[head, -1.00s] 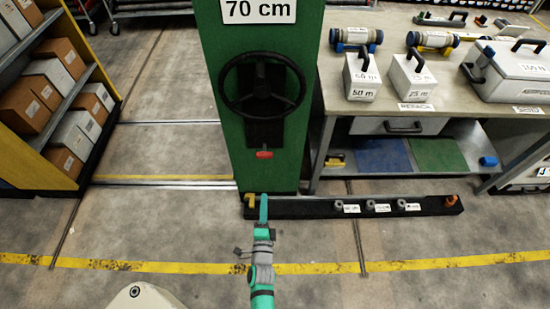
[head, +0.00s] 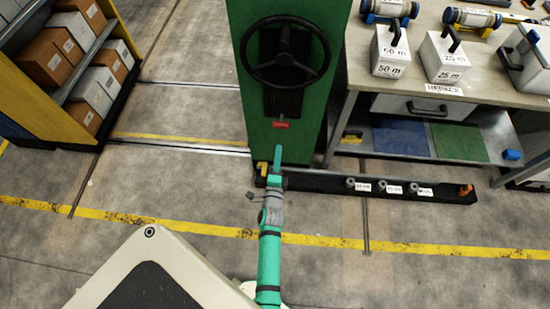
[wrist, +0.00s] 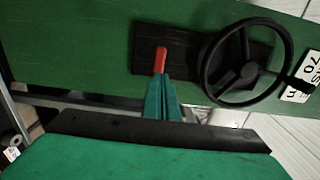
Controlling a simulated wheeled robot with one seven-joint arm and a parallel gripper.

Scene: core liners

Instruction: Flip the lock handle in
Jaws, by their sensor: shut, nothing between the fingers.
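The red lock handle (head: 281,125) sits on the black plate (head: 283,104) below the black handwheel (head: 284,52) on the green column (head: 240,15). In the wrist view the red handle (wrist: 161,59) shows just beyond my fingertips. My gripper (head: 278,148) is shut and empty, its green fingers pointing at the column a little below the handle in the head view. In the wrist view the closed fingers (wrist: 161,80) reach close to the handle's near end. I cannot tell whether they touch it.
A black floor rail (head: 330,183) with several labelled pegs runs right from the column's foot. A workbench (head: 420,90) with white cases stands at right. A shelf with boxes (head: 75,50) stands at left. The floor between shelf and column is clear.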

